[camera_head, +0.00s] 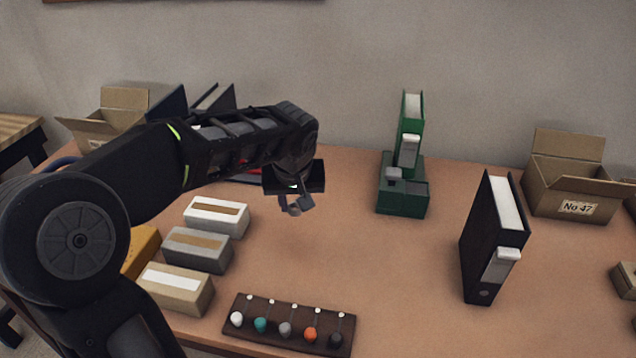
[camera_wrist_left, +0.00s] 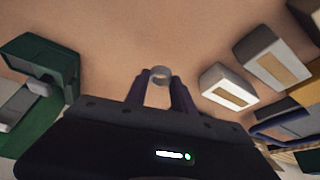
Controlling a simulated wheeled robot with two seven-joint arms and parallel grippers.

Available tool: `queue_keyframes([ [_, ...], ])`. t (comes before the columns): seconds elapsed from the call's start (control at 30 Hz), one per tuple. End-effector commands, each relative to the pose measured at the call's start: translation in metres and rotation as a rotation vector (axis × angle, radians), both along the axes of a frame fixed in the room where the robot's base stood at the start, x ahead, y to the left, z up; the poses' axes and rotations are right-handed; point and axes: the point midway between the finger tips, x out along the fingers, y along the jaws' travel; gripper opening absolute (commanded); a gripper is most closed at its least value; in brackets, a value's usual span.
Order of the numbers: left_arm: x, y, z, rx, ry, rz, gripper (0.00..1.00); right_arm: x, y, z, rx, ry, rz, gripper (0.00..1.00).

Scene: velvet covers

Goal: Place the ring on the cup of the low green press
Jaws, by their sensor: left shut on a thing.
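My left gripper (camera_head: 298,203) is shut on a small grey ring (camera_head: 290,210) and holds it above the table, left of the low green press (camera_head: 403,199). In the left wrist view the ring (camera_wrist_left: 160,73) sits between the fingertips (camera_wrist_left: 160,80). The press is a dark green block with a grey part on its top left; I cannot make out its cup clearly. It also shows at the left of the left wrist view (camera_wrist_left: 45,62), apart from the ring. My right gripper is not in view.
A green binder (camera_head: 412,112) stands behind the press. A black binder (camera_head: 487,240) and an open carton (camera_head: 570,180) stand to the right. Several small boxes (camera_head: 197,250) lie left, and a brown board with coloured knobs (camera_head: 290,323) lies in front. The table between gripper and press is clear.

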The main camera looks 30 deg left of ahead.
Motion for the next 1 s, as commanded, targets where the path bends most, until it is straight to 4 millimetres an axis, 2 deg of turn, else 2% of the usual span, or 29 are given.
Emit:
queue_keyframes([
  [0.13,0.013,-0.002,-0.002,-0.001,0.002,-0.063,0.00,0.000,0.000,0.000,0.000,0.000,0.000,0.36],
  [0.23,0.028,-0.020,-0.013,-0.002,0.004,-0.166,0.00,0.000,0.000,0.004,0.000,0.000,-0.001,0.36],
  [0.37,0.043,-0.063,-0.035,-0.003,0.006,-0.330,0.00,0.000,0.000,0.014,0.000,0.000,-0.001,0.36],
  [0.43,0.048,-0.090,-0.048,-0.004,0.006,-0.420,0.00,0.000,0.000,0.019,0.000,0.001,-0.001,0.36],
  [0.5,0.048,-0.117,-0.060,-0.003,0.006,-0.500,0.00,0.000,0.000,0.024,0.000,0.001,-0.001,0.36],
  [0.63,0.043,-0.153,-0.076,-0.002,0.003,-0.592,0.00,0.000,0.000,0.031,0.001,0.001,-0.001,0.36],
  [0.77,0.042,-0.169,-0.080,0.000,-0.001,-0.625,0.00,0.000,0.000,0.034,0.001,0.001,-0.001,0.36],
  [1.0,0.042,-0.170,-0.080,0.000,-0.001,-0.625,0.00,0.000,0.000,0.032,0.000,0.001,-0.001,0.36],
])
